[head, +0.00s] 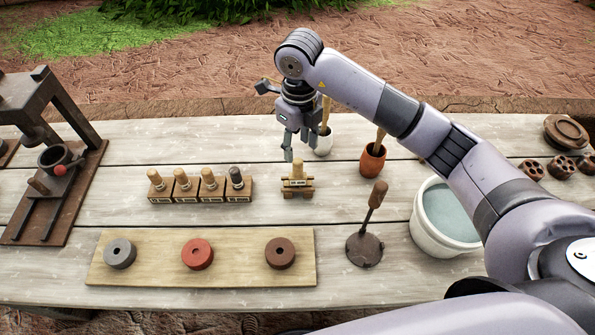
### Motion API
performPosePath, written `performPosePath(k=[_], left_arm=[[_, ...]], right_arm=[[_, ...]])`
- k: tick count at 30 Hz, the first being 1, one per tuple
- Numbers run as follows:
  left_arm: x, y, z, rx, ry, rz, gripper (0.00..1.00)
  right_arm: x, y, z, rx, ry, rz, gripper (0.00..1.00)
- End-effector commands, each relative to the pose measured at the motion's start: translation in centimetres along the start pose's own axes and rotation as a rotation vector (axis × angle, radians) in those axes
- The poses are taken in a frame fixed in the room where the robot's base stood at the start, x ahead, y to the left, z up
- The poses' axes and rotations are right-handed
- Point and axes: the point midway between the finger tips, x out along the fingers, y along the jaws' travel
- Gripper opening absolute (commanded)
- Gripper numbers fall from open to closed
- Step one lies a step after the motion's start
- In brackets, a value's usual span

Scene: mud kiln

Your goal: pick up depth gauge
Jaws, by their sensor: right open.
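A small pale wooden piece with an upright peg and a dark label, which looks like the depth gauge (297,181), sits on a low brown stand at the middle of the table. My right gripper (296,153) points down just above and slightly behind it. Its fingers are apart, with nothing seen between them. I cannot tell whether a fingertip touches the gauge's top. My left gripper is not in view.
A white cup (323,145) and a terracotta cup (372,162), both holding handled tools, stand right of the gripper. Stamps in wooden blocks (200,188) stand left. A board (150,272) with three rings, a handled disc (364,248) and a white bucket (427,236) lie nearer.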

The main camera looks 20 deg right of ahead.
Motion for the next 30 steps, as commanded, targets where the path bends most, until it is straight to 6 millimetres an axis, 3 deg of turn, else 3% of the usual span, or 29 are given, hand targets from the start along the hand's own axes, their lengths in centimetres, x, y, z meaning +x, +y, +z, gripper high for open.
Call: performPosePath(k=[9, 18, 26, 30], left_arm=[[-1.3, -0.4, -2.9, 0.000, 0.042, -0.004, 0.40], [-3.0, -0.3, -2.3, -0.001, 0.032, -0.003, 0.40], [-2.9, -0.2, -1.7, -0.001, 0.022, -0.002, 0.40], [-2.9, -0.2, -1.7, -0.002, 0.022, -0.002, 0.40]], right_arm=[[2.7, 0.1, 0.0, 0.000, 0.003, 0.002, 0.45], [6.8, 0.4, 0.0, 0.000, 0.001, 0.001, 0.45], [7.3, 0.3, 0.1, -0.001, -0.001, 0.000, 0.45], [7.3, 0.3, 0.1, -0.001, -0.001, 0.000, 0.37]])
